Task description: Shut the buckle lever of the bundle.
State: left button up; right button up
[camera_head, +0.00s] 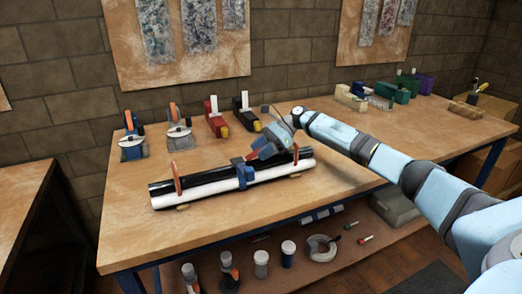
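The bundle is a black tube (205,181) and a white tube (215,192) lying side by side on the wooden workbench. A blue band with a buckle (243,176) wraps its middle. The buckle lever is too small to tell apart from the band. Reddish-brown upright pieces stand at the bundle's left (176,178) and right (296,155). My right gripper (256,156) reaches in from the right, low over the bundle, just behind and right of the buckle. I cannot tell whether it touches, or whether its fingers are apart. My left gripper is out of view.
A lower shelf (345,250) holds jars (261,262) and a ring-shaped item (320,248). The bench front (150,235) is clear.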

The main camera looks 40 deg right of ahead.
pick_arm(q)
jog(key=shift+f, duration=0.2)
pick_arm(e)
jog(key=shift+d, duration=0.1)
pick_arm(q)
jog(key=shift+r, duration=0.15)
pick_arm(e)
jog(key=v, duration=1.3)
jog(key=shift+s+d+r, duration=0.15)
jog(key=shift+d+r, duration=0.05)
jog(key=shift+d, duration=0.05)
